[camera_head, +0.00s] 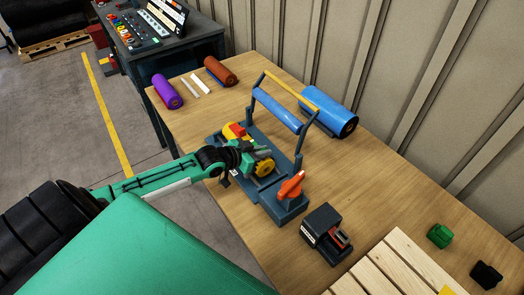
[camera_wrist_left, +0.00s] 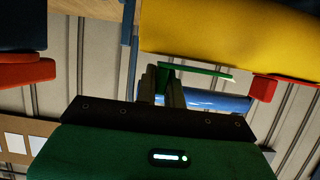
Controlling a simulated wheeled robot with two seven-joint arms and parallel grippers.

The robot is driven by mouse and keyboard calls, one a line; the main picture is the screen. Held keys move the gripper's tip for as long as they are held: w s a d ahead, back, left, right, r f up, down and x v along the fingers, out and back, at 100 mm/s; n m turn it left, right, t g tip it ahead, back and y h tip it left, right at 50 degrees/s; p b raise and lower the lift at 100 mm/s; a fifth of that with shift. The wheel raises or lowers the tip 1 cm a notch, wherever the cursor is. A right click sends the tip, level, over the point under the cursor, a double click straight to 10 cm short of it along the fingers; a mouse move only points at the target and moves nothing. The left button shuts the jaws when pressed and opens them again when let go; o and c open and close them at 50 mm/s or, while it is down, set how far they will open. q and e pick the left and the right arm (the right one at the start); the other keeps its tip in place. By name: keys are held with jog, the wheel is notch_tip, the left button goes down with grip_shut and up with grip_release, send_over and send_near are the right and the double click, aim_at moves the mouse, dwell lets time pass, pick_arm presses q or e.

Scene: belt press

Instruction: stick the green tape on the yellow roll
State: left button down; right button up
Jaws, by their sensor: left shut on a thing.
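My left gripper (camera_head: 256,160) is at the dark press on the table, over yellow parts. In the left wrist view the gripper (camera_wrist_left: 168,88) is shut on a thin green tape strip (camera_wrist_left: 205,71), which sticks out to the right. The yellow roll (camera_wrist_left: 235,28) fills the top of that view, close above the tape. I cannot tell whether they touch. In the head view a yellow part (camera_head: 233,132) with red on it shows behind the gripper, and a yellow wheel-like part (camera_head: 264,169) in front. The gripper hides what lies between. My right gripper is not in view.
The press has an orange knob (camera_head: 291,186) and a frame with a blue roller (camera_head: 278,110). A blue roll (camera_head: 330,110) lies behind it. A dark dispenser (camera_head: 326,235) stands in front, near a slatted wooden board (camera_head: 395,265). Purple (camera_head: 166,91) and brown (camera_head: 221,70) rolls lie far left.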

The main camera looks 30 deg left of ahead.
pick_arm(q)
jog(key=shift+f, duration=0.4)
jog(key=shift+s+f+b, duration=0.1)
jog(key=shift+f+b, duration=0.15)
jog(key=shift+b, duration=0.05)
dwell(0.6)
jog(key=shift+p, duration=0.3)
dwell(0.5)
jog(key=c, duration=1.4)
grip_release()
jog(key=shift+c, duration=0.2)
jog(key=shift+r, duration=0.1)
